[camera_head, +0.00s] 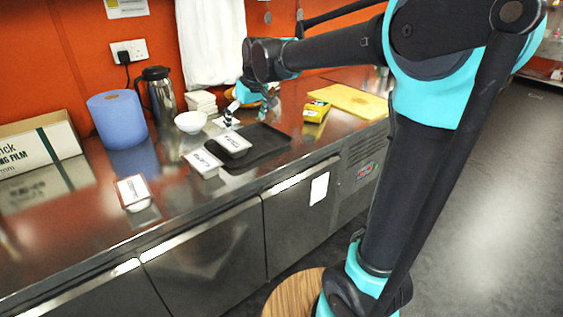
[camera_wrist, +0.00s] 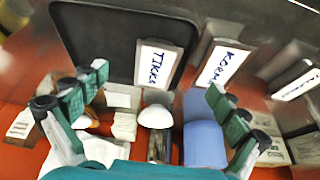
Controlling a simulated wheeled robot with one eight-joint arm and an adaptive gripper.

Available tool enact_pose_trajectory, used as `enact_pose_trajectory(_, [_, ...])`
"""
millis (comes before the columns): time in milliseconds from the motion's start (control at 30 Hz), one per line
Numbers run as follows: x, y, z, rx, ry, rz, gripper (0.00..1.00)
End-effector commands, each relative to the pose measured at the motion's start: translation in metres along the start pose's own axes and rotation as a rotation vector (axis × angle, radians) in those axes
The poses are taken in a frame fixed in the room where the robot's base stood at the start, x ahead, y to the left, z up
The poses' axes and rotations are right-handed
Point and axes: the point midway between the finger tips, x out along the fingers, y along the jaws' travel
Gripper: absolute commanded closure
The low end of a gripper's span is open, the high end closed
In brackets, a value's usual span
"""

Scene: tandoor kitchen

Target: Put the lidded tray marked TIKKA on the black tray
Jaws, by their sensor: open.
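In the wrist view, TIKKA (camera_wrist: 158,65) appears inside the near right corner of the black tray (camera_wrist: 95,35). Whether it lies fully flat is hard to tell. My gripper (camera_head: 246,115) is open and empty, behind the lidded tray. In the wrist view, my gripper's fingers (camera_wrist: 158,82) are spread wide with nothing between them in contact.
The lidded tray marked KORMA (camera_wrist: 222,62) stands just left of the black tray in the head view (camera_head: 203,162). Another labelled tray (camera_head: 133,190) lies farther left. A white bowl (camera_head: 190,122), blue roll (camera_head: 117,118) and flask (camera_head: 158,95) stand behind. A yellow box (camera_head: 316,111) is right.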

Motion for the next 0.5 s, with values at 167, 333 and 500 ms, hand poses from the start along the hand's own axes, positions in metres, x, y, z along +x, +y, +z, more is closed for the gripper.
enact_pose_trajectory(167, [0.011,0.024,0.047,0.072,-0.004,0.029,0.02])
enact_pose_trajectory(333, [0.038,0.063,0.172,0.256,-0.012,0.102,0.02])
enact_pose_trajectory(500, [0.061,0.072,0.298,0.433,-0.019,0.171,0.02])
